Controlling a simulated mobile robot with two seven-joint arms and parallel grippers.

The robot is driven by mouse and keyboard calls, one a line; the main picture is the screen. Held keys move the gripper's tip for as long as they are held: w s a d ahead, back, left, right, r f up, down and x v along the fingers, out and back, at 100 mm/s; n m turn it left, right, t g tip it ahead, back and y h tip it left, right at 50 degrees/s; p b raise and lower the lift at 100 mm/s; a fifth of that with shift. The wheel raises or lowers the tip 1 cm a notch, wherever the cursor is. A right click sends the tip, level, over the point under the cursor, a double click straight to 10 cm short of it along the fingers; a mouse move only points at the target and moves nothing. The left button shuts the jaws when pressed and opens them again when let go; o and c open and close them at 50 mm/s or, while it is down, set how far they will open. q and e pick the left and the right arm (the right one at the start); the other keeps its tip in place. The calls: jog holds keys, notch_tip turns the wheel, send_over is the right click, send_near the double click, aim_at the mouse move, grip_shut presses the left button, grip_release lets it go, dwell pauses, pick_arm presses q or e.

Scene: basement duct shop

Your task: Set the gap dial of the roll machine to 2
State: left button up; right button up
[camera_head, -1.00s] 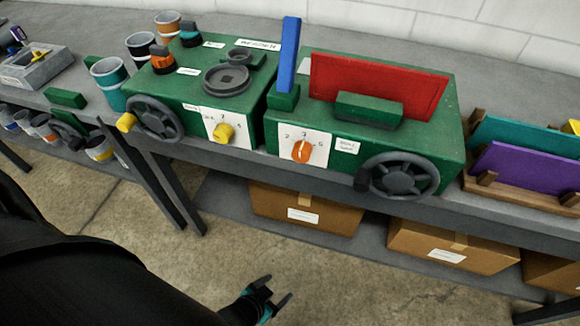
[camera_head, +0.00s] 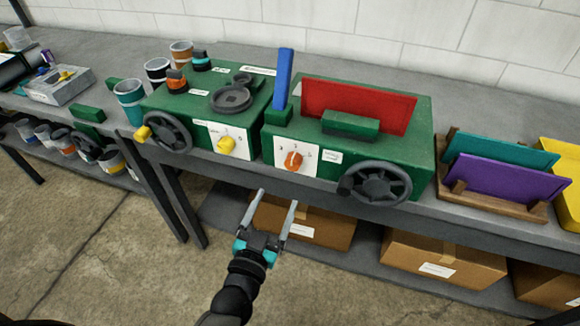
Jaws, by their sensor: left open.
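Two green machines stand side by side on the bench; their small labels are too blurred to tell which is the roll machine. The right machine (camera_head: 408,137) holds a red sheet (camera_head: 355,104) and has an orange dial (camera_head: 293,161) on a white numbered plate (camera_head: 310,154). The left machine (camera_head: 190,100) has a yellow dial (camera_head: 226,145) on a white plate (camera_head: 242,139) and a round grey disc on top. I cannot read either setting. My left gripper (camera_head: 277,199) is open and empty, in front of and below the dials, apart from both machines. My right gripper is out of view.
Dark handwheels (camera_head: 380,184) project from the machine fronts. A blue upright bar (camera_head: 285,82) stands between the machines. A wooden rack (camera_head: 500,208) with teal and purple sheets is at right. Cardboard boxes (camera_head: 440,262) sit on the shelf below. Open floor lies before the bench.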

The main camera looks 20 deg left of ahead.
aim_at(292, 166)
pick_arm(q)
jog(key=w+b, duration=0.1)
jog(key=w, duration=1)
jog(key=shift+w+d, duration=0.1)
jog(key=shift+w, duration=0.25)
grip_shut()
